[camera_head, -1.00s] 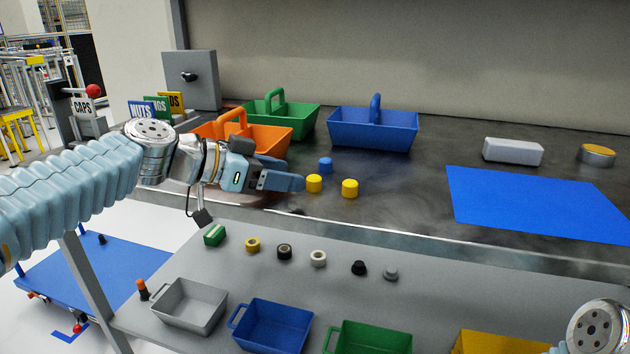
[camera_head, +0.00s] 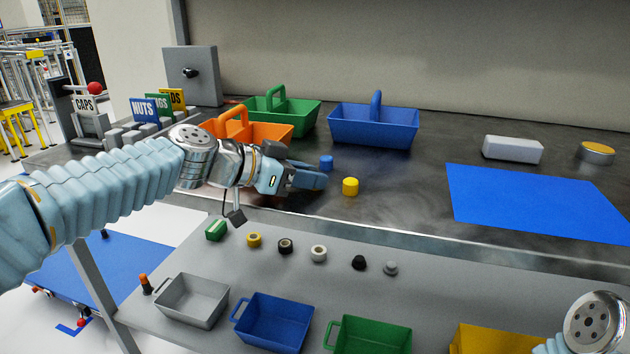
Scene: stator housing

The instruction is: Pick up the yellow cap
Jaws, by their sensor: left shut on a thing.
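A yellow cap (camera_head: 350,187) stands upright on the dark worktop, a little right of my left gripper's fingertips. My left gripper (camera_head: 314,180) reaches in from the left, low over the worktop. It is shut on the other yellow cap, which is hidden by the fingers. A blue cap (camera_head: 326,162) stands just behind the fingertips. Of my right arm only a link shows at the bottom right corner; its gripper is out of view.
Orange (camera_head: 276,134), green (camera_head: 309,116) and blue (camera_head: 372,137) carriers stand behind the gripper. A blue mat (camera_head: 540,203), grey block (camera_head: 512,150) and round tin (camera_head: 595,152) lie to the right. A lower grey shelf (camera_head: 440,292) in front holds small parts and bins.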

